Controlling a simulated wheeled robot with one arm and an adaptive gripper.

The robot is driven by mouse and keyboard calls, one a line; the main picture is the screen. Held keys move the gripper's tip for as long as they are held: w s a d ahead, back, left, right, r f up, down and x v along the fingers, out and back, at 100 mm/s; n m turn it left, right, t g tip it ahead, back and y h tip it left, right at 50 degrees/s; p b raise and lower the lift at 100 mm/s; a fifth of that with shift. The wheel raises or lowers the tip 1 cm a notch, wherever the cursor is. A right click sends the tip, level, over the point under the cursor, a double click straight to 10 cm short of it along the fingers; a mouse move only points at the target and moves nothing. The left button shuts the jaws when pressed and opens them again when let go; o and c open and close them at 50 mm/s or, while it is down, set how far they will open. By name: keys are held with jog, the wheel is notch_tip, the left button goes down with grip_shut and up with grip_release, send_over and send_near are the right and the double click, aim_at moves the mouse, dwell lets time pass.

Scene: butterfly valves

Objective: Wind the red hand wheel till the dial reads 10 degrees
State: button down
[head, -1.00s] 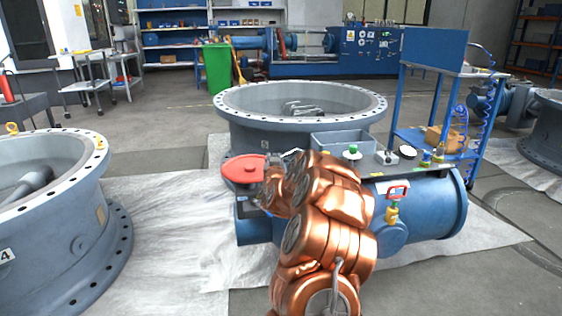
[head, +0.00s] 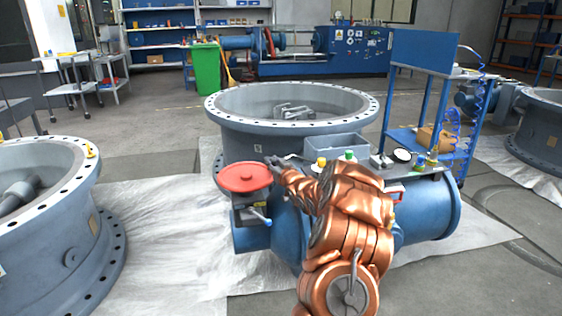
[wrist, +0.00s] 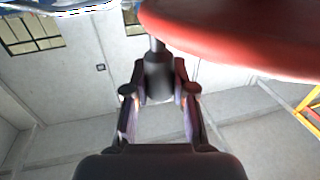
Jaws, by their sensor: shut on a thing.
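The red hand wheel (head: 245,177) lies flat on top of a grey gearbox (head: 250,215) at the left end of the blue valve body. In the wrist view the wheel's red rim (wrist: 240,35) fills the top right. My gripper (head: 277,165) is at the wheel's far right edge. In the wrist view my gripper (wrist: 159,88) is shut on the dark cylindrical handle (wrist: 157,72), which hangs from the wheel's rim by a thin shaft. I cannot make out the valve's degree dial or its reading.
A large grey flanged ring (head: 290,125) stands behind the wheel, and another (head: 45,215) stands at left. A grey bin (head: 338,146), colored caps and a round white gauge (head: 402,155) sit on the bench at right. A lever with a blue knob (head: 266,221) juts out below the wheel.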

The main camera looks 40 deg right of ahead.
jog(key=shift+d+r, duration=0.1)
dwell(0.4)
jog(key=c, duration=0.9)
grip_release()
jog(key=shift+c, duration=0.2)
jog(key=s+a, duration=0.2)
jog(key=s, duration=0.9)
jog(key=shift+s, duration=0.4)
